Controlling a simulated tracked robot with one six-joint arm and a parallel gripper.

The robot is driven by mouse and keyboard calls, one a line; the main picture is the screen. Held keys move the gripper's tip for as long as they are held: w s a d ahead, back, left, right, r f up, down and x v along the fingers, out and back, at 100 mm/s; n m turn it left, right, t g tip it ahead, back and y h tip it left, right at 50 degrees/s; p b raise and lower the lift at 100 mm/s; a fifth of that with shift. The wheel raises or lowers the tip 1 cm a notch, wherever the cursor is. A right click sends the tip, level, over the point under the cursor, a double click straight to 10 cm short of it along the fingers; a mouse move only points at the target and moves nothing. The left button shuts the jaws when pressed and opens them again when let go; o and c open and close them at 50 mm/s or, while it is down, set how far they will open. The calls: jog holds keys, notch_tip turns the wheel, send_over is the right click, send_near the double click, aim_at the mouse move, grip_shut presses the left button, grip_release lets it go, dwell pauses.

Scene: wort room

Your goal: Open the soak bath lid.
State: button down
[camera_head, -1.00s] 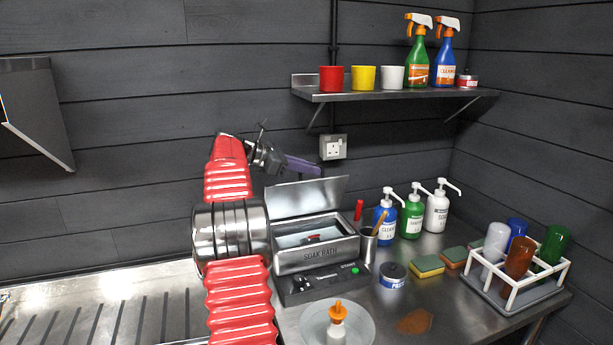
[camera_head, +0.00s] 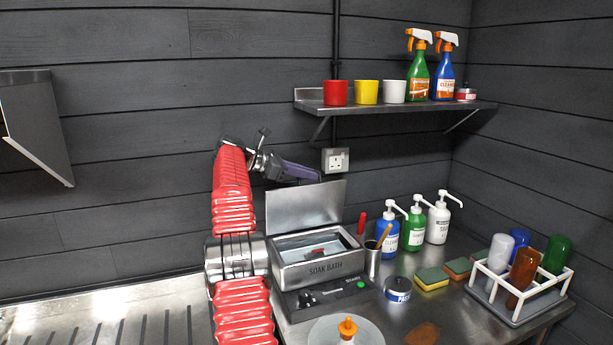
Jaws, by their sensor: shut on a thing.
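The soak bath (camera_head: 318,269) is a steel box with its name on the front, standing on the metal counter. Its flat steel lid (camera_head: 304,208) stands raised at the back, close to upright, and the bath is open with liquid and a small red item inside. My gripper (camera_head: 316,176) is at the lid's top edge, behind it, reached by my red arm from the left. It is shut on the lid's edge. The fingertips are small and partly hidden by the lid, so the exact contact is hard to see.
A control panel with a green button (camera_head: 361,284) sits before the bath. A metal cup (camera_head: 373,261), pump bottles (camera_head: 388,232), sponges (camera_head: 432,278) and a white bottle rack (camera_head: 512,297) stand to the right. A wall shelf (camera_head: 394,108) and socket (camera_head: 335,160) are above.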

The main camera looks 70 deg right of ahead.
jog(key=shift+w+d+f, duration=0.4)
jog(key=shift+d+f, duration=0.05)
jog(key=shift+d, duration=0.05)
jog(key=shift+w+d, duration=0.1)
dwell(0.3)
jog(key=c, duration=1.9)
grip_release()
jog(key=shift+o, duration=0.2)
jog(key=shift+r, duration=0.15)
jog(key=v, duration=0.7)
jog(key=shift+a, duration=0.2)
jog(key=shift+w+r, duration=0.15)
